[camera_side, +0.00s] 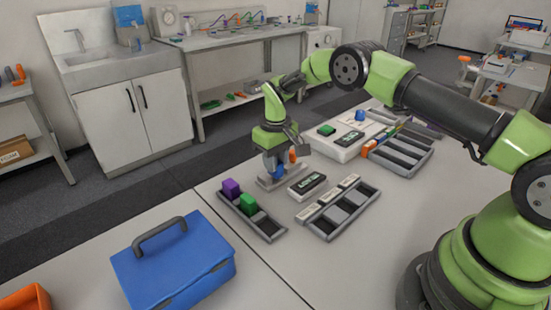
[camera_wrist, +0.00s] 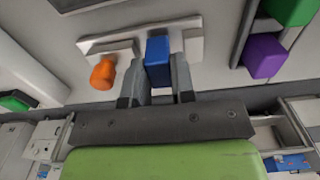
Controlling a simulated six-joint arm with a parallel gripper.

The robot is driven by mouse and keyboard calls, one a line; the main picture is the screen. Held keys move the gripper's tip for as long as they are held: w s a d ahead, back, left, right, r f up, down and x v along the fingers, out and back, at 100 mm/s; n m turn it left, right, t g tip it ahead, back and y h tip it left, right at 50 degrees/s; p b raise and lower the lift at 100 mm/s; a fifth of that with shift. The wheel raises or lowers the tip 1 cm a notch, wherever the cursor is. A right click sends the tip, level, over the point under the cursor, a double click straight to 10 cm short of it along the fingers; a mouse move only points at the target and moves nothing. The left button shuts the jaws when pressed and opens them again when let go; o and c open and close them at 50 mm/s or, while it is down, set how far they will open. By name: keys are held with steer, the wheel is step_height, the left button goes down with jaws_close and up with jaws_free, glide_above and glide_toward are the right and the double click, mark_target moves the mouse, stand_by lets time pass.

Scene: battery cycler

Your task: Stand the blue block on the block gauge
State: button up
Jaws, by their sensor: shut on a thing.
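The blue block (camera_wrist: 158,50) is between the two fingers of my gripper (camera_wrist: 158,75) in the wrist view, which are shut on it. In the side view the blue block (camera_side: 278,173) shows small below my gripper (camera_side: 276,160). The light grey block gauge (camera_wrist: 112,46) lies behind the block in the wrist view and shows on both sides of it. In the side view the gauge (camera_side: 266,184) is on the table under the gripper. The block is at the gauge; I cannot tell whether it touches it. An orange knob (camera_wrist: 103,73) sits beside the block.
A grey tray (camera_side: 268,232) holds a purple block (camera_side: 231,188) and a green block (camera_side: 248,203) near the gauge. A blue toolbox (camera_side: 175,265) is at the front left.

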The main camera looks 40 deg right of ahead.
steer(key=shift+f, duration=0.2)
steer(key=o, duration=1)
steer(key=s+a+r+m+t, duration=0.1)
steer(key=s+r, duration=0.3)
steer(key=r, duration=0.8)
steer(key=s+a+r+t, duration=0.1)
steer(key=s+r, duration=0.2)
steer(key=r, duration=0.9)
steer(key=s+a+r+m+t+y, duration=0.1)
steer(key=s+r, duration=0.2)
steer(key=s, duration=0.3)
steer(key=s+a+r+m+t, duration=0.1)
steer(key=s+r+t, duration=0.15)
steer(key=s, duration=0.25)
steer(key=shift+m+t+y, duration=0.5)
steer(key=shift+t, duration=0.35)
steer(key=s, duration=0.3)
steer(key=s+f, duration=0.1)
steer(key=s, duration=0.7)
steer(key=shift+s+a+f, duration=0.1)
steer(key=shift+a+f, duration=0.2)
steer(key=shift+a, duration=0.05)
